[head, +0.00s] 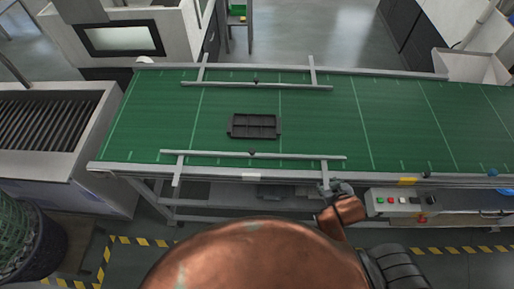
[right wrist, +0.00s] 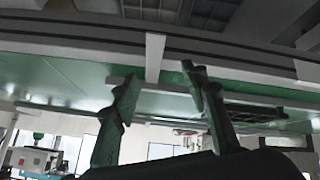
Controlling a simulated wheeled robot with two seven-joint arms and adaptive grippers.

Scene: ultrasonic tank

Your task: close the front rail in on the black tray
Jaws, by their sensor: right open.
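The black tray (head: 254,135) lies on the green conveyor belt, between the two rails. The front rail (head: 220,154) is a grey bar on the near side of the tray, with a visible strip of belt between them. Two rods reach from it over the near belt edge. My right gripper (head: 334,188) is at the outer end of its right rod. In the right wrist view my right gripper (right wrist: 160,78) is open, its fingers spread on either side of a pale rod (right wrist: 155,57); I see no clear contact. My left gripper is not in view.
The back rail (head: 225,85) runs behind the tray, apart from it. A control box (head: 400,201) with buttons hangs on the near frame, right of my gripper. A slatted tank (head: 45,122) stands left of the belt. The belt's right part is clear.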

